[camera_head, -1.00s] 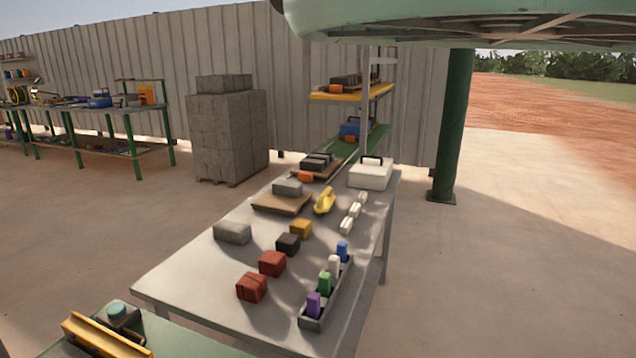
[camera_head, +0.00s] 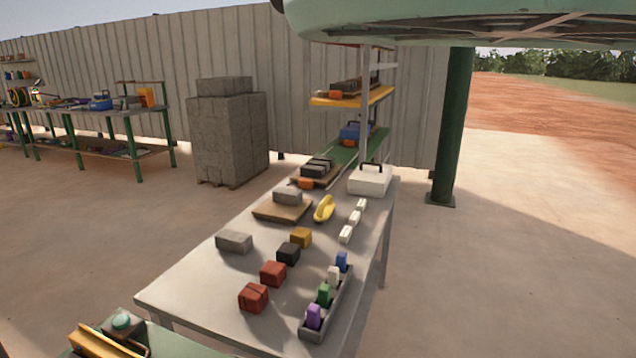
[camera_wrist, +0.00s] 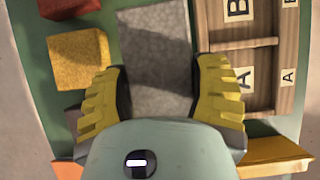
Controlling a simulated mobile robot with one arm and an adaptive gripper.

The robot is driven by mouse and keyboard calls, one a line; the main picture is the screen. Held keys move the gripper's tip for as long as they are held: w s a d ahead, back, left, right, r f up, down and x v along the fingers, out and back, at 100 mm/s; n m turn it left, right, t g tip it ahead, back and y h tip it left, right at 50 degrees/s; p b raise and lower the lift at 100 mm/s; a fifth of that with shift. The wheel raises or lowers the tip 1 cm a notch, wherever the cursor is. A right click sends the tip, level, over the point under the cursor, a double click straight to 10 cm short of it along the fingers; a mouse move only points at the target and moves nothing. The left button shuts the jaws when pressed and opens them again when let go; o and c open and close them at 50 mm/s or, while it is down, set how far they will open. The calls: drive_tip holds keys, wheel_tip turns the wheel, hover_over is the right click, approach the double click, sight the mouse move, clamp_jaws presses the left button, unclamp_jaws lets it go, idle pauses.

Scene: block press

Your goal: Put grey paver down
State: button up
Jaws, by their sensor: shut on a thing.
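In the wrist view, my gripper (camera_wrist: 158,92) has its two ribbed yellow fingers on either side of a grey paver (camera_wrist: 155,48) and is shut on it. The paver's near end is hidden behind my wrist, and a shadow falls across its top. Under it is a green surface (camera_wrist: 112,12). I cannot tell whether the paver touches that surface. To the right is a wooden tray (camera_wrist: 242,44) with compartments marked A and B. My gripper does not show in the head view.
In the wrist view, a yellow block (camera_wrist: 78,60) and a red block (camera_wrist: 68,7) lie close to the left. In the head view, a grey table (camera_head: 200,285) holds several blocks, a grey block (camera_head: 234,241), a wooden board (camera_head: 283,211) and a white case (camera_head: 369,181).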

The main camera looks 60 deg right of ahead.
drive_tip(key=shift+p+v, duration=2.25)
drive_tip(key=shift+v, duration=0.6)
drive_tip(key=shift+w, duration=0.1)
